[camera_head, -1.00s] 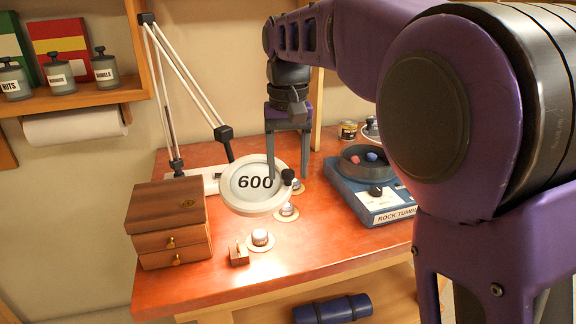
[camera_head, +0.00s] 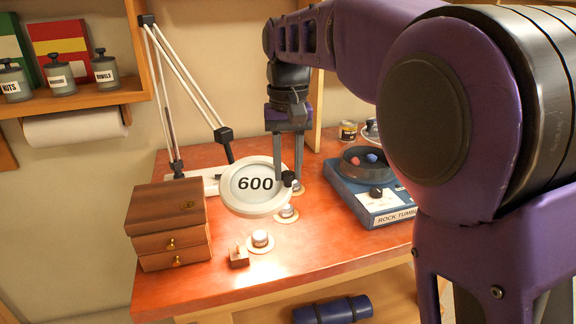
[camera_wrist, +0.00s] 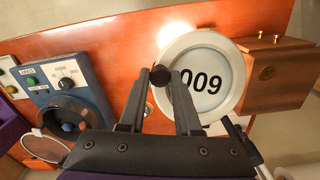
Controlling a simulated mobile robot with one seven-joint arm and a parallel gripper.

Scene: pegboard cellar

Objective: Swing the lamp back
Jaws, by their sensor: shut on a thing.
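The lamp is a white round magnifier head (camera_head: 237,205) marked 600, on a hinged white arm (camera_head: 188,75) that rises from the back left of the workbench. Its head hangs over the bench between the wooden drawer box and the rock tumbler. A dark knob (camera_head: 289,179) sits on the right side of the head. My gripper (camera_head: 290,180) points down with its fingers closed on this knob. In the wrist view the knob (camera_wrist: 160,76) lies between the fingertips, with the lamp head (camera_wrist: 236,84) beside it. The fingers partly hide the head's rim there.
A wooden drawer box (camera_head: 168,222) stands left of the lamp head. A blue rock tumbler (camera_head: 350,196) stands to the right. Several small round pieces on discs, one here (camera_head: 260,238), and a small wooden block (camera_head: 239,257) lie below and in front of the head.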

